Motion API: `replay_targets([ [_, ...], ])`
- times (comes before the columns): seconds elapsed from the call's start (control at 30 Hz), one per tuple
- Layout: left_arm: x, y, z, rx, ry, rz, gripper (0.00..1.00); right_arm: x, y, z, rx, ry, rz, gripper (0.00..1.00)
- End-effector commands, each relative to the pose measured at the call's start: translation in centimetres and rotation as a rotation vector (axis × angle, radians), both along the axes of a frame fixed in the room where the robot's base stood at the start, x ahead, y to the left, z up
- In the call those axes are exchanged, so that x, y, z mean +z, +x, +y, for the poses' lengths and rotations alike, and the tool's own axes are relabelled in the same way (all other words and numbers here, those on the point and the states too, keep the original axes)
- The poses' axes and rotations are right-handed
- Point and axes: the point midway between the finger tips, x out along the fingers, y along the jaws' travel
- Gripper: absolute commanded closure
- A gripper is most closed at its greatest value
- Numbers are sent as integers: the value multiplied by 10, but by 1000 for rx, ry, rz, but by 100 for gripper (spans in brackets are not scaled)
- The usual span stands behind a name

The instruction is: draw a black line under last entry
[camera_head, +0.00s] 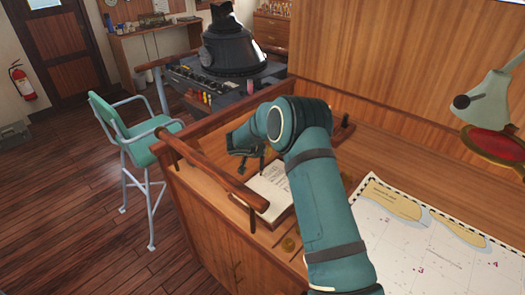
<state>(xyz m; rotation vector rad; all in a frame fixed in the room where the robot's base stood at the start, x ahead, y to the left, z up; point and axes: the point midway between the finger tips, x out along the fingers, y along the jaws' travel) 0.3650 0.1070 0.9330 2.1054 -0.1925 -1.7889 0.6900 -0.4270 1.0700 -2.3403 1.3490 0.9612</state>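An open book with lined, written pages (268,188) lies on the wooden desk, and my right arm covers its right part. The writing is too small to read, so I cannot tell which entry is last. My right gripper (249,160) hangs over the far left end of the book, near the desk's left rail. Its dark fingers point down, and I cannot tell whether they hold anything. Thin stick-like items (283,231) lie in front of the book, partly hidden by my arm; I cannot tell whether one is a black pen. My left gripper is not in view.
A wooden rail (212,173) edges the desk on the left. A chart (410,245) covers the right of the desk, with a lamp (487,103) above it. A wooden panel rises behind. A green chair (135,138) and a console stand beyond the rail.

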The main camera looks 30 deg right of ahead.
Motion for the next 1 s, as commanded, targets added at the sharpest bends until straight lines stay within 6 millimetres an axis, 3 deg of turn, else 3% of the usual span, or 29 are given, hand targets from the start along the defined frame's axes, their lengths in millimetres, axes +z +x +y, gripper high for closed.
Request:
replay_targets([
  [1.0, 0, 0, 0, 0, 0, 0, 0, -7, 0, 0, 0, 0, 0, 100],
])
